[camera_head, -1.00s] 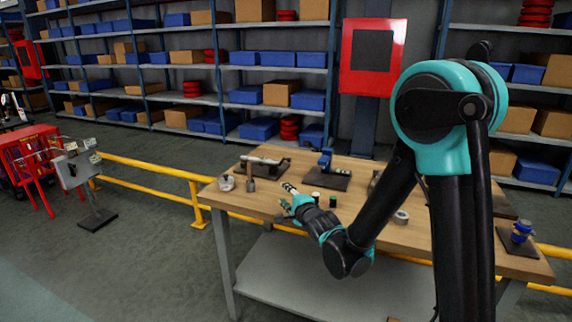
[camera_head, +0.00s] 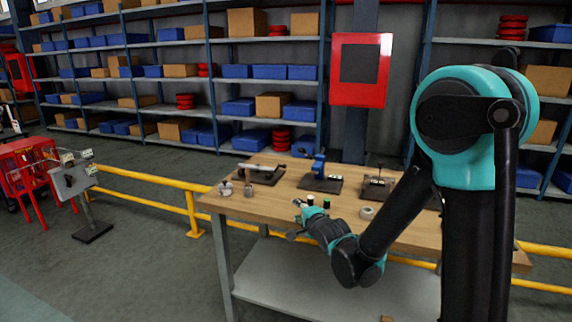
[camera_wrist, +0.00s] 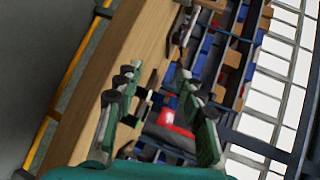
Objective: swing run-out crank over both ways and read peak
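My gripper (camera_head: 302,212) is at the front edge of the wooden bench. In the wrist view its two green fingers (camera_wrist: 158,105) stand apart with nothing visible between them. On the bench, a fixture with a light bar on a dark base (camera_head: 262,172) is at the back left. A blue fixture on a dark plate (camera_head: 319,178) is at the back middle. Another small fixture with an upright rod (camera_head: 378,184) is to its right. I cannot tell which is the run-out crank, and no gauge reading is legible.
The wooden bench (camera_head: 230,202) also holds small round parts at its left (camera_head: 225,188) and a grey ring (camera_head: 367,213). A yellow rail (camera_head: 150,200) runs behind it. A grey panel on a stand (camera_head: 76,181) is at left. A red wall box (camera_head: 361,99) hangs behind.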

